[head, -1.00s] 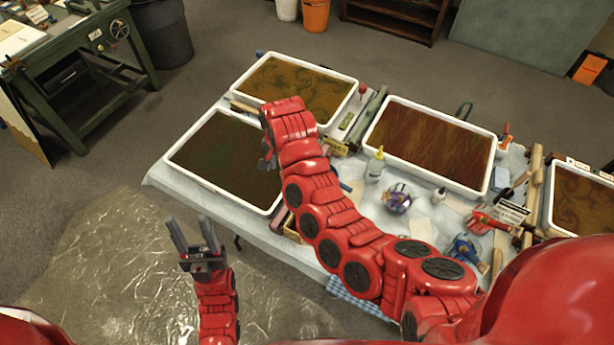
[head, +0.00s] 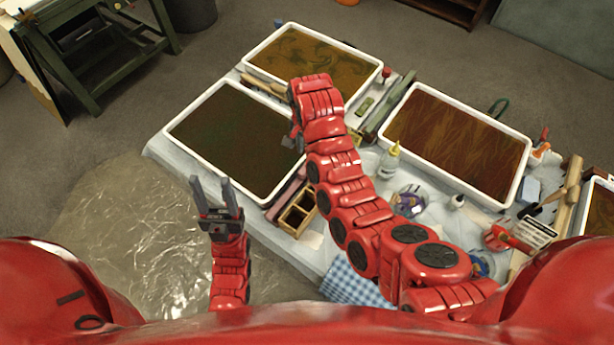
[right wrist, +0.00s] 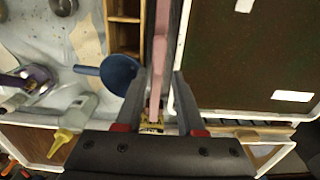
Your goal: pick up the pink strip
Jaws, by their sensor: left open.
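The pink strip (head: 286,193) lies in the narrow gap between the front dark tray (head: 172,152) and the wooden compartment box (head: 299,211). In the right wrist view the strip (right wrist: 160,48) runs lengthwise between the two fingers of my right gripper (right wrist: 160,88), with its near end close to the palm. Those fingers look spread on either side of it; contact is not clear. In the head view my right gripper (head: 293,139) is mostly hidden by its own arm.
A blue round paddle (right wrist: 119,75) lies beside the box in the wrist view. A yellow-tipped bottle (head: 390,162), a red-brown tray (head: 520,186) and a swirled tray (head: 378,78) share the table. A blue checked cloth (head: 348,283) hangs at the front edge. The plastic sheet (head: 110,230) is clear.

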